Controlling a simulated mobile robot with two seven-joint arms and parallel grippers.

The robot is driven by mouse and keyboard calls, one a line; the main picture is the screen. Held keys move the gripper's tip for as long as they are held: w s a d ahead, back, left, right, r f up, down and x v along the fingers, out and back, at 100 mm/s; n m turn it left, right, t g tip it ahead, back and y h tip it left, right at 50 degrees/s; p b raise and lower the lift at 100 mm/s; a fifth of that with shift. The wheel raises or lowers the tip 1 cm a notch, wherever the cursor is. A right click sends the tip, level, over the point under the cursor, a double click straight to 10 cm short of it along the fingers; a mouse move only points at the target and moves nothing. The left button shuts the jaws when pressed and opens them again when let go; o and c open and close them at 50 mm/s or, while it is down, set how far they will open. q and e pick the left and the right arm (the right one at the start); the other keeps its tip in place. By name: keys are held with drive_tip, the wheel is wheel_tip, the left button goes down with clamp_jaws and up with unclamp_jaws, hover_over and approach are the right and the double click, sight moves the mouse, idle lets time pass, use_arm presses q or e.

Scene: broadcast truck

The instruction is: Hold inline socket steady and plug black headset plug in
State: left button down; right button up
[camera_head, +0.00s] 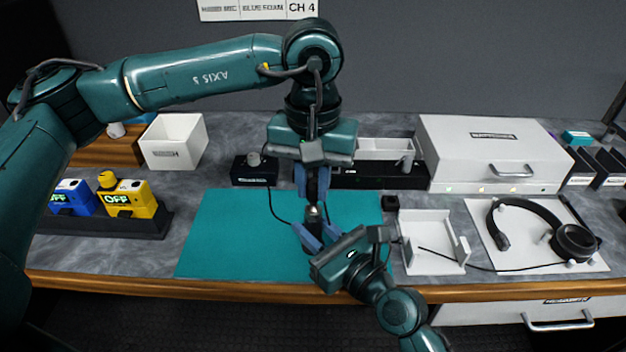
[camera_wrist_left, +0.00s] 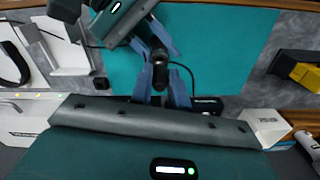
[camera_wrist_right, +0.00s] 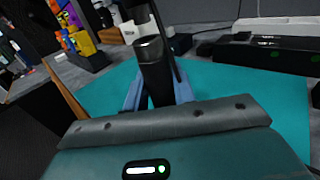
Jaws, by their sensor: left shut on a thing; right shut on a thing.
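My left gripper (camera_head: 312,190) points down above the teal mat and is shut on a slim black piece, which I take as the black headset plug; the fingers mostly hide it. My right gripper (camera_head: 312,236) is just below it, shut on an upright black cylinder with a metal collar, which I take as the inline socket (camera_wrist_right: 153,72). In the right wrist view, a black part stands directly above the collar, in line or nearly so. I cannot tell whether they touch or are joined. The left gripper also shows in the left wrist view (camera_wrist_left: 160,85).
The teal mat (camera_head: 225,235) is clear around the grippers. A small black box (camera_head: 254,172) with a thin cable stands behind. A white tray (camera_head: 430,228) and a headset (camera_head: 570,240) with its cable are at right. Yellow and blue units (camera_head: 128,196) stand at left.

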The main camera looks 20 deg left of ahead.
sight(313, 181)
use_arm(q)
drive_tip(key=shift+f, duration=1.15)
drive_tip(key=c, duration=1.3)
unclamp_jaws()
drive_tip(key=shift+o, duration=0.2)
wheel_tip(313, 181, up, 12)
use_arm(e)
drive_tip(key=o, duration=1.1)
drive_tip(key=shift+c, duration=0.2)
